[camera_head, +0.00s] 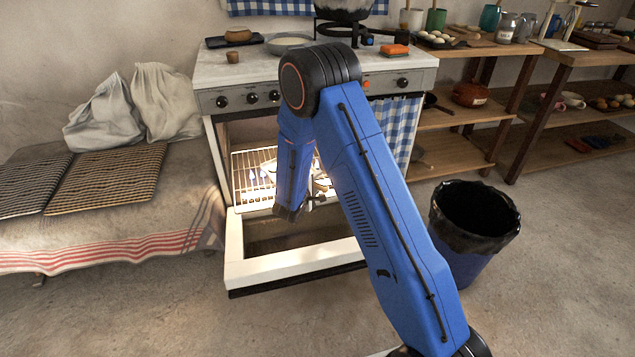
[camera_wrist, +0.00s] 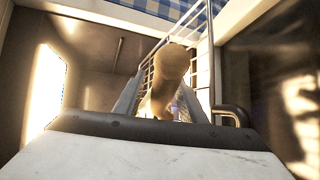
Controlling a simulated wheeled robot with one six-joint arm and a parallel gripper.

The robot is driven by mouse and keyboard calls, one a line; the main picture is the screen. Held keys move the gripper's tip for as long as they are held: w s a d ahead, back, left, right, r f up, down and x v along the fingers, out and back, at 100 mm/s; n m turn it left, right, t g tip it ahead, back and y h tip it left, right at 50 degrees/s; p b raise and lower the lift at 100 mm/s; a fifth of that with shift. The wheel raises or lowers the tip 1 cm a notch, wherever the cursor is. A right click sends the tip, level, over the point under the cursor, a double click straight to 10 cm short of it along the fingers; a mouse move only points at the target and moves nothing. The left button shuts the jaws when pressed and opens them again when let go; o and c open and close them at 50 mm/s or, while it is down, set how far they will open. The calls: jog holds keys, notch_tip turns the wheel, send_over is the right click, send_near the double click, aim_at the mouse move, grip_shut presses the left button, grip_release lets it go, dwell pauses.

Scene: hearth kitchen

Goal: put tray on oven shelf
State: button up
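The oven (camera_head: 232,215) stands open in the head view, with its door (camera_head: 295,267) folded down. Its lit wire shelf (camera_head: 240,172) is inside, and pale shapes, perhaps the tray and its load, show on it beside my arm. My gripper (camera_head: 314,202) reaches into the oven mouth, largely hidden by my own wrist. The wire shelf also shows in the wrist view (camera_wrist: 203,70), with a tan rounded thing (camera_wrist: 172,65) in front of it. A pale flat surface with a dark rounded edge fills the bottom there; I cannot tell whether it is the tray. The finger opening is unclear.
The stove top (camera_head: 215,65) holds a plate, a pot and small items. A black-lined bin (camera_head: 475,215) stands at the right. A bench with sacks (camera_head: 105,115) is close on the left. Shelves stand behind at right. The floor in front is clear.

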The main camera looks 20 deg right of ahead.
jog(key=v, duration=1.2)
jog(key=s+d+r+m+g+h, duration=0.1)
jog(key=s+d+r+m+g, duration=0.7)
jog(key=s+d+r, duration=1.05)
jog(key=s+a+r+m+y, duration=0.2)
jog(key=s+a+r+y, duration=0.2)
jog(key=s, duration=0.8)
jog(key=s+a+r+m+t+y, duration=0.1)
jog(key=s+y, duration=0.4)
jog(key=s, duration=0.7)
notch_tip(320, 180, up, 3)
jog(key=a+m, duration=0.1)
jog(key=a, duration=0.1)
jog(key=shift+a+y, duration=0.3)
jog(key=shift+a, duration=0.1)
jog(key=shift+s+f, duration=0.1)
